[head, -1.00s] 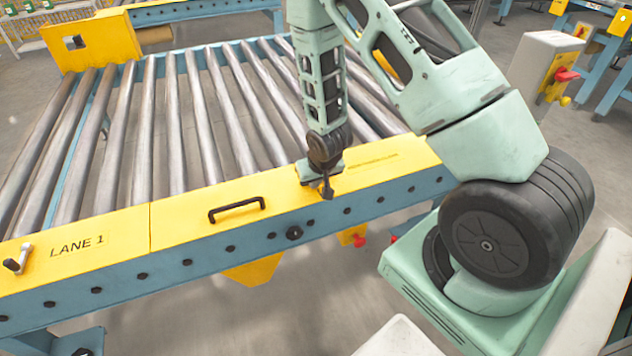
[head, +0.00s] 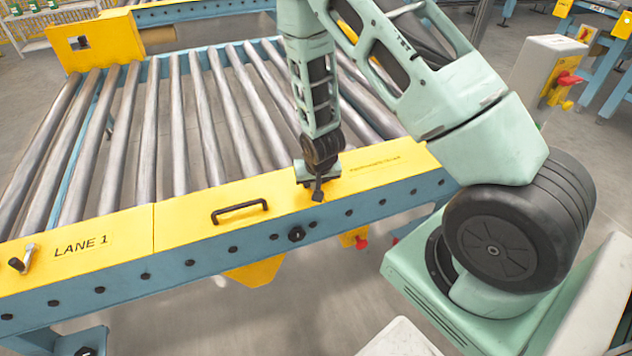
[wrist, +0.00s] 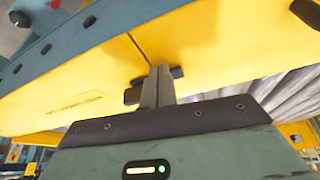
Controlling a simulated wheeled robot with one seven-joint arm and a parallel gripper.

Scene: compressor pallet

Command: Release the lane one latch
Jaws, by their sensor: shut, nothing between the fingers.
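A small latch lever with a dark knob and pale metal arm (head: 22,259) stands on the yellow cover at the far left in the head view, beside the printed words LANE 1. My gripper (head: 318,194) is over the right part of the same cover, far to the right of that lever and right of the black bar handle (head: 240,211). In the wrist view its fingers (wrist: 158,84) are together and empty. Dark parts show on both sides of the fingers, probably the handle behind them. I cannot tell whether the fingertips touch the cover.
The yellow cover (head: 185,218) tops a blue bolted rail (head: 200,262). Bare metal rollers (head: 175,120) lie behind it. A grey post with a red switch (head: 568,78) stands at the right. A yellow end block (head: 110,42) is at the back left.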

